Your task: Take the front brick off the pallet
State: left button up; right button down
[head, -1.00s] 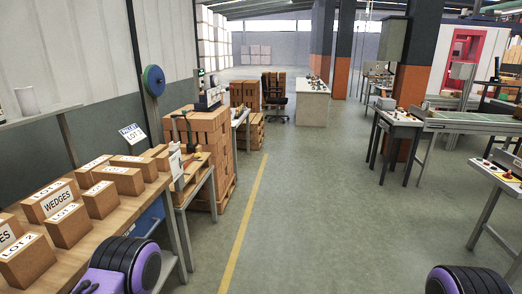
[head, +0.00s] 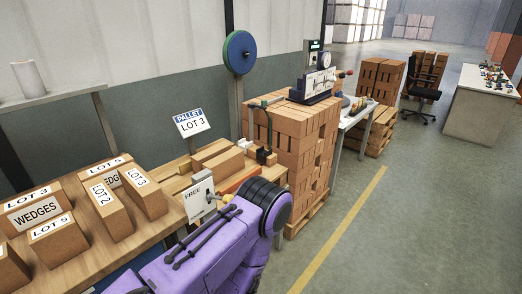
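A sign reading PALLET LOT 3 (head: 192,122) stands behind the workbench. In front of it, two brown bricks lie side by side: a rear brick (head: 209,151) and a front brick (head: 222,165). They rest on a low wooden surface at the bench's far end; I cannot tell clearly whether it is a small pallet. A large brick stack (head: 304,148) stands on a floor pallet (head: 306,217) beyond. My purple arm covers part of the bench's near right end. Neither gripper shows in the head view.
Boxes labelled WEDGES (head: 36,212), LOT 2 (head: 109,209) and LOT 3 (head: 144,190) stand on the bench (head: 78,266). A blue disc (head: 240,52) is on a post behind. The floor right of the yellow line (head: 340,228) is clear.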

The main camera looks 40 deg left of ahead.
aim_at(223, 165)
jog(key=i, duration=2.05)
jog(key=u, duration=1.5)
